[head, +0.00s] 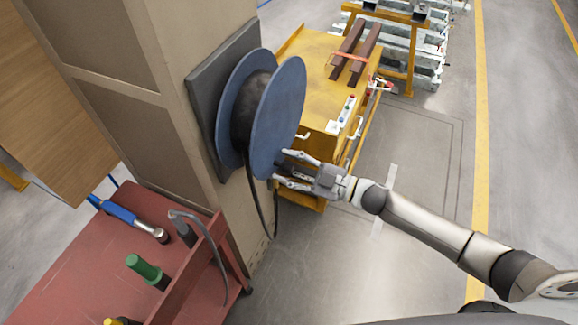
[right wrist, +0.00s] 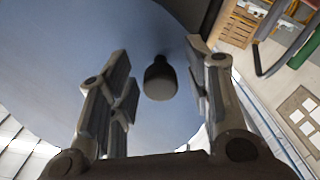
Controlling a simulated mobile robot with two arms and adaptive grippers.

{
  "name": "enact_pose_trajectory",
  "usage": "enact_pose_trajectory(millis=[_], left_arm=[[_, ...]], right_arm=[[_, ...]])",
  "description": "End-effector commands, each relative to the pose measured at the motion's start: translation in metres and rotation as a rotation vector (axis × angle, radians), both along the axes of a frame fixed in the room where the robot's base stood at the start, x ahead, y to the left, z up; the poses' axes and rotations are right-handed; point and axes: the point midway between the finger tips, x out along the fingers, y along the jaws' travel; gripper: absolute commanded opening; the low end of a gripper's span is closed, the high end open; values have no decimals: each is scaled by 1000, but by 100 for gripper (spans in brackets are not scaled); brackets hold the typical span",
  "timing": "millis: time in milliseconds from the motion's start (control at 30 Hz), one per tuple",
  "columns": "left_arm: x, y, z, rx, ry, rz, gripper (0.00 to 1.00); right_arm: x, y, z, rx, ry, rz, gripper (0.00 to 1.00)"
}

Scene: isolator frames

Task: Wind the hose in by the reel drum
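The blue reel drum (head: 283,105) is mounted on a grey plate (head: 200,95) on the beige pillar. The black hose (head: 248,110) is wound between its two discs, and a length hangs down below (head: 262,205). My right gripper (head: 282,167) is at the lower right edge of the near disc. In the right wrist view, a dark knob-like handle (right wrist: 160,80) sticks out of the blue disc (right wrist: 60,60). The handle stands between the spread fingers of my right gripper (right wrist: 157,56), with gaps on both sides. My left gripper is not in view.
A red cart (head: 85,265) with a blue-handled tool (head: 130,218), a green-topped item (head: 145,268) and a grey curved tube stands at lower left. A yellow cart (head: 315,85) stands behind the reel. The floor to the right is clear.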

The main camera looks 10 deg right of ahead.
Motion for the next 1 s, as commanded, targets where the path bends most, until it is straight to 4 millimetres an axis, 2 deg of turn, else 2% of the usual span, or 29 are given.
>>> enact_pose_trajectory(millis=[200, 333, 700, 833, 1000], left_arm=[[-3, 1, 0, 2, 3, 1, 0], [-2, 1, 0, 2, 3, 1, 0], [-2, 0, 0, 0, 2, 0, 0], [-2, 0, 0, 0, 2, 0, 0], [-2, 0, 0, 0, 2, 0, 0]], right_arm=[[0, -1, 0, -1, 0, 0, 46], [-6, -10, -1, -1, 1, -1, 46], [-49, -73, -1, -4, 3, -2, 46], [-60, -89, -1, -2, 2, -1, 46], [-67, -99, 0, -1, 0, 0, 46]])
